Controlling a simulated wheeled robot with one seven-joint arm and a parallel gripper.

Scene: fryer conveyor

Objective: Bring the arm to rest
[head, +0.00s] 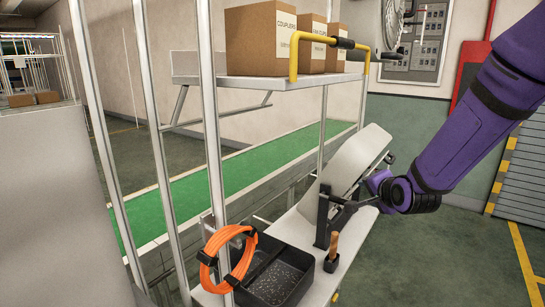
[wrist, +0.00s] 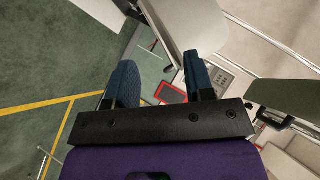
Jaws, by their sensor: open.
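My purple arm (head: 488,118) comes in from the upper right of the head view and reaches down to the left. Its black wrist (head: 408,196) is close to the right side of a slanted pale panel (head: 350,160) on a cart. I cannot tell whether they touch, and the fingertips are not clear there. In the wrist view, my gripper (wrist: 160,76) shows two blue fingers spread apart, with nothing held between them. A pale panel edge (wrist: 190,22) shows just beyond the right finger.
A shelf (head: 285,82) with a yellow-ended rail (head: 293,52) holds boxes (head: 262,38). Below are a black tray (head: 300,262), an orange cable coil (head: 228,258) and a wooden-handled tool (head: 333,245). A green conveyor belt (head: 180,205) runs behind the posts. Floor at right (head: 455,250) is clear.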

